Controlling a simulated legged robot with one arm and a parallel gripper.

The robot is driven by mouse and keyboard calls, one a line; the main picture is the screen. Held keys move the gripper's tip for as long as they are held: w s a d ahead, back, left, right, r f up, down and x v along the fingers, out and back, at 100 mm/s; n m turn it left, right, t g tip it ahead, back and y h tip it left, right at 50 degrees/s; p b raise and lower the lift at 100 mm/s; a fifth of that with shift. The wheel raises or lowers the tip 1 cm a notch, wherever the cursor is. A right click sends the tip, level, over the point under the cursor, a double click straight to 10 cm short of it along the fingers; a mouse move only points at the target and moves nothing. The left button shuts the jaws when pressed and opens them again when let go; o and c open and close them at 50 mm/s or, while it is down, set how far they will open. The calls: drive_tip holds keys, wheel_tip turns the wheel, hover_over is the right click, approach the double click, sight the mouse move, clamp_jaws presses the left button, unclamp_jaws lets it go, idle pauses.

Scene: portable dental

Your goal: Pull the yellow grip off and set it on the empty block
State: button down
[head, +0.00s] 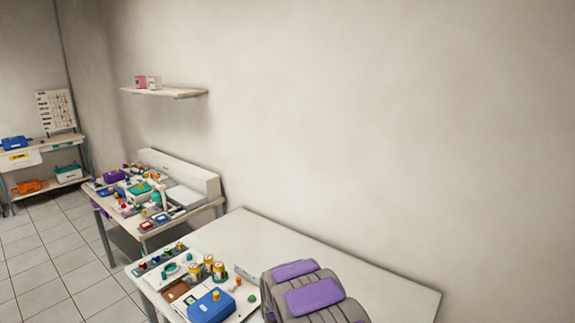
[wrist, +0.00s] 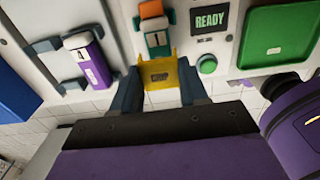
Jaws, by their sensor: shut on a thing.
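In the wrist view, the yellow grip (wrist: 160,76), a flat yellow piece with dark lettering, sits between the two dark fingers of my gripper (wrist: 158,88). The fingers are shut on its sides. I cannot make out which block is the empty one. In the head view I cannot make out my gripper or the grip clearly.
In the wrist view, a READY display (wrist: 210,20), green button (wrist: 207,64) and green tray (wrist: 265,40) lie right. A purple block (wrist: 96,64) marked A lies left. In the head view, a white table (head: 385,285) holds several yellow cylinders (head: 208,262) and a blue box (head: 211,307).

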drive_tip(key=shift+r, duration=0.15)
drive_tip(key=shift+r+p, duration=0.7)
drive_tip(key=shift+r, duration=1.1)
idle(0.5)
